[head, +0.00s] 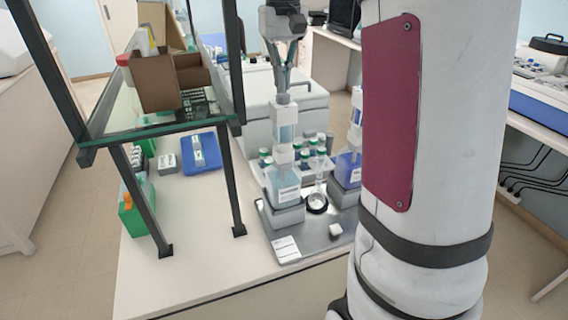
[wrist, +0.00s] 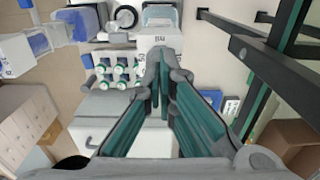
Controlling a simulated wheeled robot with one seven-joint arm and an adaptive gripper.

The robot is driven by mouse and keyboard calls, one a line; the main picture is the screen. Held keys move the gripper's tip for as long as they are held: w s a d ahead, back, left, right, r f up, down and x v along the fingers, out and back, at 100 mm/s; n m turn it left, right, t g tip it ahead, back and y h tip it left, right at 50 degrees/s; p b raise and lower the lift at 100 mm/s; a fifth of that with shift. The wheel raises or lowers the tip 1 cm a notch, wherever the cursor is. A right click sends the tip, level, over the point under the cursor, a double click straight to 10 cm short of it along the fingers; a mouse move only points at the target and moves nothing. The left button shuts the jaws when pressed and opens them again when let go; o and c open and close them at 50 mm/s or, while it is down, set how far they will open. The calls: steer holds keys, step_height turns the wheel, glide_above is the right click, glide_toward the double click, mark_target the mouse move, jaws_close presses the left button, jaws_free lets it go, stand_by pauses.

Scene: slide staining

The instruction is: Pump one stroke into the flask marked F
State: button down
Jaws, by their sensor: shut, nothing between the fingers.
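A bottle-top dispenser (head: 284,132) with a white and clear pump column stands on a bottle of pale blue liquid (head: 283,182). My gripper (head: 282,90) is shut and empty, pointing down, with its tips at the top of this column; I cannot tell whether they touch it. In the wrist view, my gripper's fingertips (wrist: 163,84) meet just in front of the white pump head (wrist: 157,36). A clear flask (head: 319,188) stands in a dark ring beside the bottle; the ring also shows in the wrist view (wrist: 124,16). No letter F is readable.
A second dispenser with darker blue liquid (head: 347,170) stands to the right, partly behind my arm. Green-capped bottles (head: 306,150) sit in a rack behind. A glass shelf (head: 150,122) with a cardboard box (head: 165,82) stands close at left. A small white block (head: 335,230) lies on the tray.

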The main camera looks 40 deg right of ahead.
mark_target(283, 95)
steer(key=shift+f, duration=1.75)
stand_by(0.5)
steer(key=shift+r+p, duration=0.9)
steer(key=shift+r, duration=1.1)
steer(key=shift+r+p, duration=0.75)
steer(key=shift+r, duration=1.75)
steer(key=shift+a, duration=0.1)
